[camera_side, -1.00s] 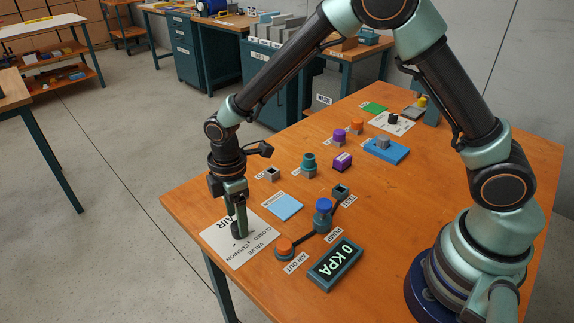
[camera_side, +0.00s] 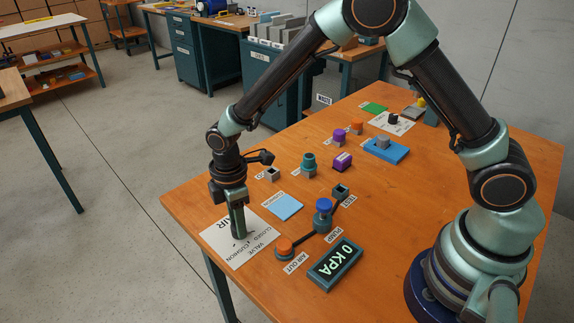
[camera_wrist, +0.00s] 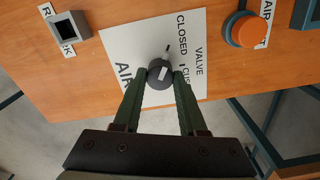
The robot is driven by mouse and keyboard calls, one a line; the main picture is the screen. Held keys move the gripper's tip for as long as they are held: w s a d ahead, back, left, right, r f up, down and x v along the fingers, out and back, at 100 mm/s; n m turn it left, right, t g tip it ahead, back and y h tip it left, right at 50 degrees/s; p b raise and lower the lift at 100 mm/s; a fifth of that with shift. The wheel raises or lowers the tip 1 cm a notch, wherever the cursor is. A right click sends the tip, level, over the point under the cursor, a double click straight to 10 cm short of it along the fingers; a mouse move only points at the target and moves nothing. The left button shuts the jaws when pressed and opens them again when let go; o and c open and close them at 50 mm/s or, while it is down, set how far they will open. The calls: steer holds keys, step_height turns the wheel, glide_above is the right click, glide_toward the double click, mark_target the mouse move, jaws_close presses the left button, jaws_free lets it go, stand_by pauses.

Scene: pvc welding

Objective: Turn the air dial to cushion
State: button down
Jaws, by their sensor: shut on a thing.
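The air dial (camera_wrist: 153,84) is a dark round knob with a white pointer bar, on a white plate (camera_wrist: 125,44) lettered AIR, VALVE, CLOSED and a partly covered CUSHION.
An orange AIR OUT button (camera_side: 284,247), a blue-topped PUMP button (camera_side: 323,207) and a gauge reading 0 KPA (camera_side: 335,264) stand right of the plate. A light blue pad (camera_side: 284,206) and a grey square socket (camera_side: 271,174) lie behind it. The table edge is close in front.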

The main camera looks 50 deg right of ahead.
steer(key=m, duration=0.5)
steer(key=shift+m, duration=0.4)
steer(key=m, duration=1.2)
steer(key=shift+m, duration=0.4)
steer(key=m, duration=0.5)
steer(key=shift+d, duration=0.1)
steer(key=shift+c, duration=2.3)
jaws_free()
